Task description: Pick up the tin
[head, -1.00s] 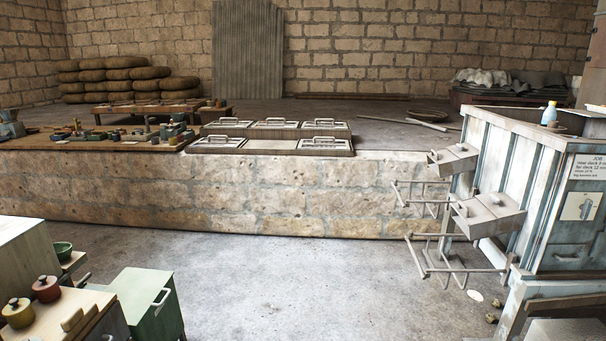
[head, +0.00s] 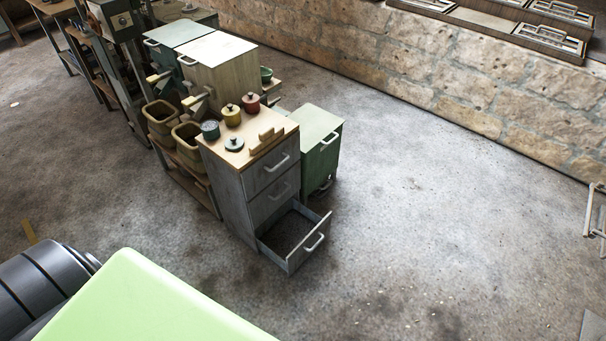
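Small round containers stand on the wooden top of a grey drawer cabinet (head: 232,190). They are a dark teal one (head: 210,131), a yellow one with a knobbed lid (head: 231,117) and a red one with a knobbed lid (head: 251,104). A dark lid-like piece with a knob (head: 234,145) lies in front of them. I cannot tell which of these is the tin. Neither of my grippers is in view.
The cabinet's bottom drawer (head: 306,254) is pulled out. A green cabinet (head: 322,135) stands to its right, and brown bins (head: 188,140) to its left. Open concrete floor (head: 420,200) lies to the right, up to a stone ledge (head: 450,85).

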